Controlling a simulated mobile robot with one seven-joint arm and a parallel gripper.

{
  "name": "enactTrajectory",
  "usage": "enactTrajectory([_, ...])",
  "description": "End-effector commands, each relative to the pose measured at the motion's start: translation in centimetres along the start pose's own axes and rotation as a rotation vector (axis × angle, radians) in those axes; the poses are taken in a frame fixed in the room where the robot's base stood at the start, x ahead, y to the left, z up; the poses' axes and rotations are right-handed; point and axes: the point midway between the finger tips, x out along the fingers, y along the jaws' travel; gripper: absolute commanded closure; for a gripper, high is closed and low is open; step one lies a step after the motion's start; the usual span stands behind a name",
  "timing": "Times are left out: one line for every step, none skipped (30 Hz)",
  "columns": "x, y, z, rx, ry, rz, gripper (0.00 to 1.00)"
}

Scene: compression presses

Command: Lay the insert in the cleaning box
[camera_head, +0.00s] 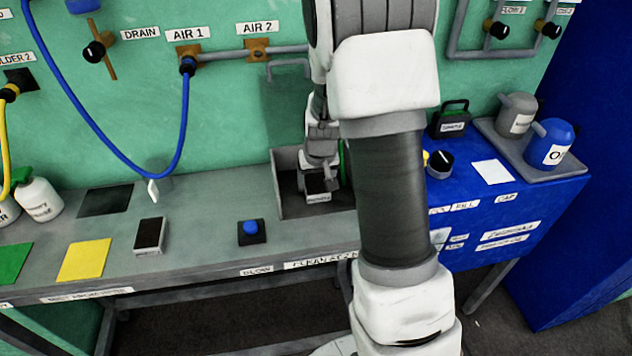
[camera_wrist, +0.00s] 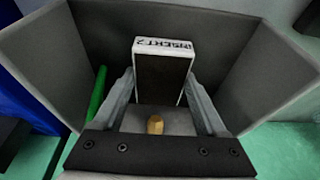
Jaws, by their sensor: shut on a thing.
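The insert (camera_wrist: 161,75) is a dark block with a pale edge labelled "INSERT 2" in the wrist view. My gripper (camera_wrist: 160,97) is shut on it, with one finger along each side. The insert also shows small in the head view (camera_head: 317,186), below my gripper (camera_head: 321,172). The cleaning box (camera_head: 290,171) is an open grey box set at the right end of the bench. In the wrist view its grey walls (camera_wrist: 235,75) surround the insert. I cannot tell whether the insert touches the box floor. My arm hides the box's right side in the head view.
A blue button (camera_head: 250,228) sits left of the box. A dark block with a pale edge (camera_head: 150,235) and a yellow pad (camera_head: 84,260) lie further left. A blue hose (camera_head: 181,130) hangs behind. A green item (camera_wrist: 97,95) shows by the box wall.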

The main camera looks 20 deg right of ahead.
Motion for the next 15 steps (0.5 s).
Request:
enactTrajectory([0.27, 0.0, 0.02, 0.0, 0.002, 0.0, 1.0])
enactTrajectory([0.3, 0.0, 0.09, 0.0, 0.0, 0.0, 0.24])
enactTrajectory([0.19, 0.0, 0.05, 0.0, 0.0, 0.0, 0.17])
enactTrajectory([0.19, 0.0, 0.06, 0.0, 0.0, 0.0, 0.11])
enactTrajectory([0.19, 0.0, 0.06, 0.0, 0.0, 0.0, 0.06])
enactTrajectory([0.19, -0.01, 0.06, 0.0, 0.0, 0.0, 0.0])
enactTrajectory([0.19, -0.01, 0.06, 0.0, 0.0, 0.0, 0.0])
enactTrajectory([0.19, -0.02, 0.07, 0.0, 0.0, 0.0, 0.0])
enactTrajectory([0.19, -0.02, 0.07, 0.0, 0.0, 0.0, 0.0])
enactTrajectory([0.19, -0.03, 0.07, 0.0, 0.0, 0.0, 0.0])
enactTrajectory([0.19, -0.03, 0.07, 0.0, 0.0, 0.0, 0.0])
enactTrajectory([0.19, -0.03, 0.07, 0.0, 0.0, 0.0, 0.0])
enactTrajectory([0.18, -0.03, 0.07, 0.0, 0.0, 0.0, 0.0])
enactTrajectory([0.14, -0.04, 0.05, -0.001, 0.0, 0.0, 0.0])
enactTrajectory([0.03, -0.04, 0.02, -0.001, 0.0, 0.0, 0.0])
